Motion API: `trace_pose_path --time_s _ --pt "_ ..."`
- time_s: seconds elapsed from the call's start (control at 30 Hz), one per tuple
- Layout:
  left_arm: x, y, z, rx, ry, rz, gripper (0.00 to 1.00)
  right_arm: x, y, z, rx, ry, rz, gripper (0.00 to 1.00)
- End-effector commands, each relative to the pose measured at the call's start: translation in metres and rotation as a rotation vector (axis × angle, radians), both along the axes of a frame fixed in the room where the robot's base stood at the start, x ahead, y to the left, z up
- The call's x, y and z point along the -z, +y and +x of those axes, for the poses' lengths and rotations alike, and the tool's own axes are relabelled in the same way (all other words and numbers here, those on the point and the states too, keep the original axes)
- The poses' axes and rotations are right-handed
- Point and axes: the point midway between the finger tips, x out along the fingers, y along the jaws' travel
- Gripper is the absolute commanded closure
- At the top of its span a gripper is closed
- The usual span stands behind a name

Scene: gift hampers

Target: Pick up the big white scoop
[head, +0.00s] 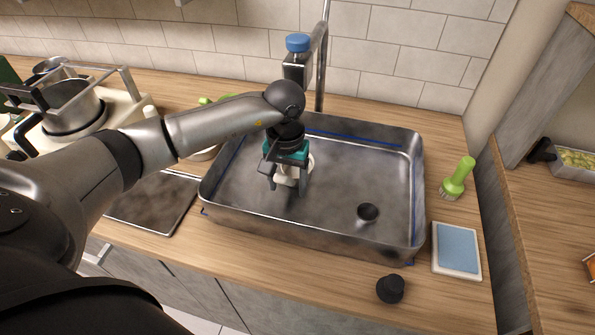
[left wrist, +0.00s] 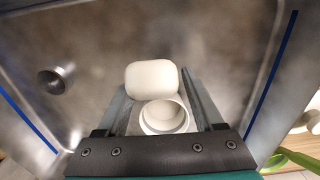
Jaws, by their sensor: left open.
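The big white scoop (head: 293,173) lies in the metal sink (head: 330,215), left of its middle. In the left wrist view the scoop (left wrist: 152,78) shows as a rounded white block and a round hollow cup close together; whether they are one piece is hard to tell. My left gripper (head: 286,186) points down over it, open. In the left wrist view its two fingers stand on either side of the white cup, with gaps visible. In the head view the gripper hides part of the scoop. My right gripper is not in view.
The sink walls surround the gripper, and the tap (head: 318,60) stands behind it. A green brush (head: 458,180), a blue sponge on a white tray (head: 457,272) and a black knob (head: 390,289) lie outside. A dark board (head: 155,203) is left.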

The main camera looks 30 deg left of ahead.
Motion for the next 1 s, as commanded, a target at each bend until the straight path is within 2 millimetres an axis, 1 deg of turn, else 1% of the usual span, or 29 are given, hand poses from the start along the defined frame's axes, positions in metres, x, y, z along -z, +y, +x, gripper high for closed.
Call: trace_pose_path --time_s 0.03,0.13,0.37,0.4,1.0 --pt "0.007 -0.001 0.000 0.000 0.001 -0.002 0.31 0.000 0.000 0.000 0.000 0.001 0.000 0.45" --pt "0.016 -0.001 0.000 0.001 0.001 -0.001 0.31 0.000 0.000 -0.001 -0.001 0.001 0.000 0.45" --pt "0.017 0.000 0.000 0.001 -0.002 -0.001 0.31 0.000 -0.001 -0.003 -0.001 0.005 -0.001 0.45" --pt "0.017 0.000 0.000 0.001 -0.002 -0.001 0.32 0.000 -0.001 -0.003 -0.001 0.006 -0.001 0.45" --pt "0.017 0.000 0.000 0.001 -0.002 0.000 1.00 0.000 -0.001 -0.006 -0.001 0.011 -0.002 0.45"
